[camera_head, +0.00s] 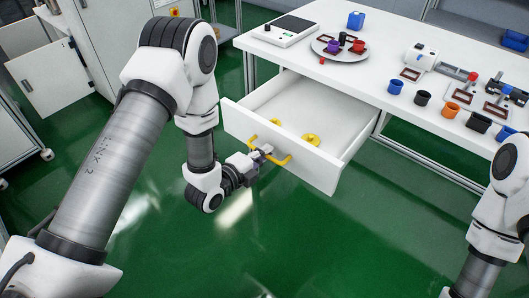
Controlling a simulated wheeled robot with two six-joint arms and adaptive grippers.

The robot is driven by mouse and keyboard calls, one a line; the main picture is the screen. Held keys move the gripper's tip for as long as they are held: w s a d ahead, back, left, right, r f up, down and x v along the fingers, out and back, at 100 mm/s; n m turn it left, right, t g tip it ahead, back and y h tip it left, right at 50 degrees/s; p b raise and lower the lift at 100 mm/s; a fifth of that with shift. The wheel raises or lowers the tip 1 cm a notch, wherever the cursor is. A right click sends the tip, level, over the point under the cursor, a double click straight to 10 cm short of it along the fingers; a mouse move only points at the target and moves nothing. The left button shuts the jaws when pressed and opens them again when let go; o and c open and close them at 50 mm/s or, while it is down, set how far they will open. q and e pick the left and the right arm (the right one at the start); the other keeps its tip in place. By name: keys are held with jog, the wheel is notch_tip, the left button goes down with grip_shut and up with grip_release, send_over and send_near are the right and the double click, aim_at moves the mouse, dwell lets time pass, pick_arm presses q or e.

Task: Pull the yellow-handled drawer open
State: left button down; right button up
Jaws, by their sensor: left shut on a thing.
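The white drawer (330,177) stands pulled out under the white table, and its inside is in view. Its yellow handle (283,160) runs across the drawer front. My left gripper (264,153) is shut on the yellow handle near its middle, which the fingers partly cover.
The white table (375,82) above bears a round tray (325,52) with coloured pots, a scale (286,30), and several cups and small fixtures on the right. White cabinets stand at the left. The green floor (330,240) in front of the drawer is clear.

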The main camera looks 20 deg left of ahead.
pick_arm(q)
jog(key=c, duration=1.2)
grip_release()
jog(key=v, duration=0.7)
jog(key=shift+s, duration=0.25)
jog(key=shift+a, duration=0.1)
